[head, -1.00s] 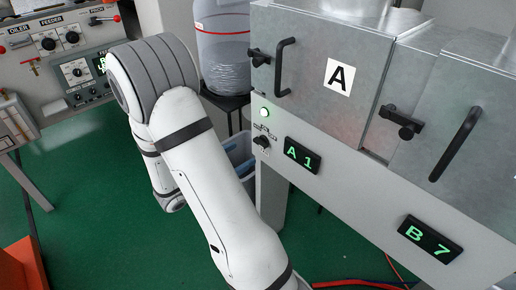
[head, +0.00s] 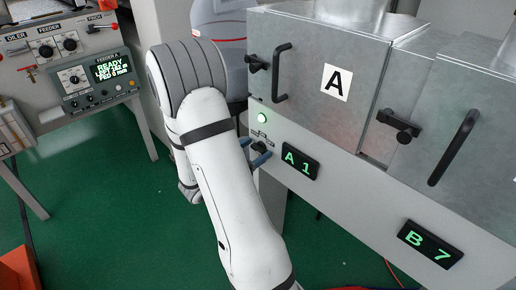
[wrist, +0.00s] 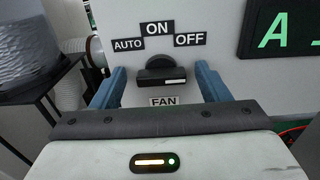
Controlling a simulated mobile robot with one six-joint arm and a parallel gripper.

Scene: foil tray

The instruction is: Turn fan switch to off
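The fan switch (wrist: 160,66) is a black rotary knob on the grey panel, above a FAN label (wrist: 164,102). AUTO, ON and OFF labels (wrist: 190,39) arc over it, with OFF at the right. Its bar handle lies about level, with a white mark toward its right end; which label it points at I cannot tell. My gripper (wrist: 160,84) is open, its two blue fingers on the left and right of the knob with visible gaps. In the head view my gripper (head: 254,152) is at the panel, and the knob is partly hidden between the fingers.
A lit green lamp (head: 262,118) is above the switch, and an A 1 display (head: 299,161) is to its right. Black door handles (head: 282,72) stick out above. A clear bin (head: 222,18) and a feeder console (head: 75,65) stand at the left.

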